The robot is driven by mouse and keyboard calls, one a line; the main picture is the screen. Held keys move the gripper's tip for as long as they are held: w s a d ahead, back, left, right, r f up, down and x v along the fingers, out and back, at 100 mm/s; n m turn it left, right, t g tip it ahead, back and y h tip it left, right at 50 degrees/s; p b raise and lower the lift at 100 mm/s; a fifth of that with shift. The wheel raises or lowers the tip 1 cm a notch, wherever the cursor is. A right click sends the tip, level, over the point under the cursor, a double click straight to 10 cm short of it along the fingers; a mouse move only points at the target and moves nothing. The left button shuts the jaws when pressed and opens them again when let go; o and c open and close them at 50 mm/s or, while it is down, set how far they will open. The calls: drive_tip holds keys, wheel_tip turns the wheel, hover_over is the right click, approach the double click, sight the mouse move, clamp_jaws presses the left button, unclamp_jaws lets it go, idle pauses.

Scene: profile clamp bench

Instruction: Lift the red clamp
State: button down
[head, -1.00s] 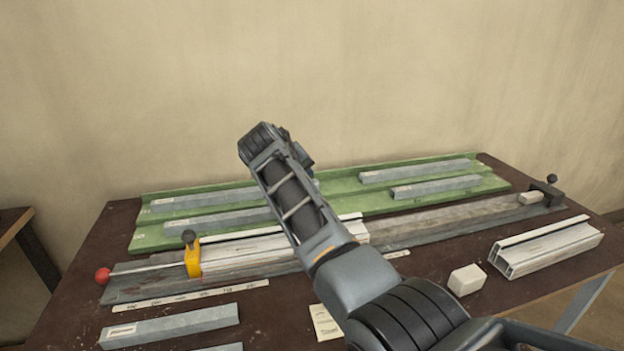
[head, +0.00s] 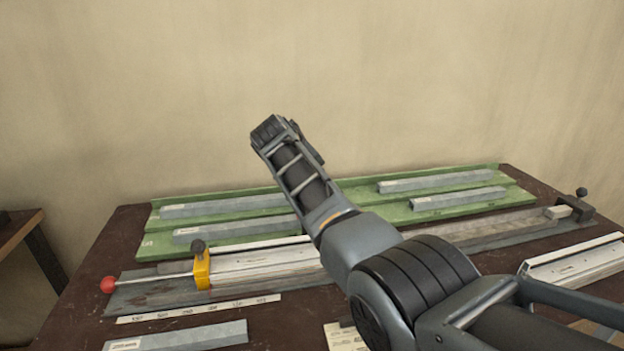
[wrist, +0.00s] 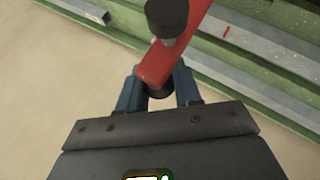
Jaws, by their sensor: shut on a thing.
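The red clamp (wrist: 178,48) shows in the wrist view as a red bar with a black knob on top and a dark round part at its near end. My gripper (wrist: 158,88) has its two blue fingers on either side of that near end and is shut on it. The far end of the bar runs out of the top of the wrist view. In the head view my own arm hides the gripper, and I cannot see the red clamp there.
A green rack (head: 343,205) with several grey bars lies at the back of the brown table. In front, a rail fixture (head: 150,293) carries a yellow clamp (head: 202,268) and a white profile (head: 262,262). Another profile (head: 575,263) lies at the right.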

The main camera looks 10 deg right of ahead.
drive_tip(key=shift+f, duration=0.15)
drive_tip(key=c, duration=1.1)
unclamp_jaws()
drive_tip(key=shift+c, duration=0.2)
drive_tip(key=v, duration=0.7)
drive_tip(key=shift+s+a+r, duration=0.2)
drive_tip(key=shift+s+r, duration=0.05)
drive_tip(key=shift+r, duration=0.05)
drive_tip(key=shift+a, duration=0.1)
